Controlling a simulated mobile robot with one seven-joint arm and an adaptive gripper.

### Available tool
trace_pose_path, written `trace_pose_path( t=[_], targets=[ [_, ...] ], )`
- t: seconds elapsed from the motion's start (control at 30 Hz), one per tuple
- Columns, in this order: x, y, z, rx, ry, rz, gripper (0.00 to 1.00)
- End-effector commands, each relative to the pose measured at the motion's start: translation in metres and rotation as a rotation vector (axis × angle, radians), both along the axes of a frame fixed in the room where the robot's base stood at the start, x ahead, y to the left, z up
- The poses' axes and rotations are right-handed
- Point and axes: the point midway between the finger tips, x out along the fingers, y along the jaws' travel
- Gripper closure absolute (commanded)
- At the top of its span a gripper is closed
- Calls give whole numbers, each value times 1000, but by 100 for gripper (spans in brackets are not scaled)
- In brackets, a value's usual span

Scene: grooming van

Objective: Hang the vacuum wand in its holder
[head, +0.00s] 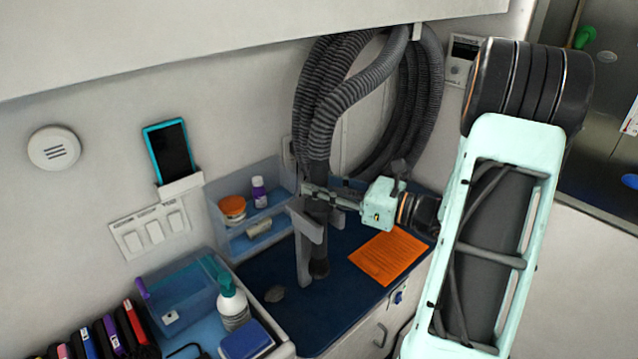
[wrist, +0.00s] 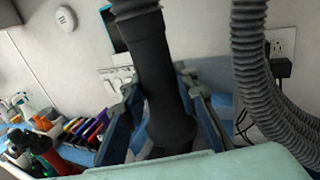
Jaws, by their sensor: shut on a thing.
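The vacuum wand is a dark tube on the end of the ribbed grey hose (head: 350,95). In the head view the wand (head: 319,268) hangs nearly upright, its lower end above the dark blue counter mat. My gripper (head: 318,195) comes from the right and is shut on the wand's upper part, just below the hose. In the wrist view the wand (wrist: 160,75) stands between my two fingers, slightly tilted. The grey holder bracket (head: 305,226) is right at the wand, just below my gripper. I cannot tell whether the wand sits inside it or beside it.
An orange sheet (head: 388,256) lies on the dark blue mat (head: 265,310). A blue wall shelf (head: 240,238) with small jars is left of the holder. A spray bottle (head: 232,303) and a blue bin (head: 180,298) stand front left. Hose loops hang behind my gripper.

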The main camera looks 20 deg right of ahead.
Motion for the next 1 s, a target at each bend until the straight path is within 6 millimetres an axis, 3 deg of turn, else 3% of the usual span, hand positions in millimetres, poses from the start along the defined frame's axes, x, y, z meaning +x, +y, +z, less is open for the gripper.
trace_pose_path(
  t=[1.0],
  targets=[
    [0,0,-12,0,-3,0,100]
  ],
)
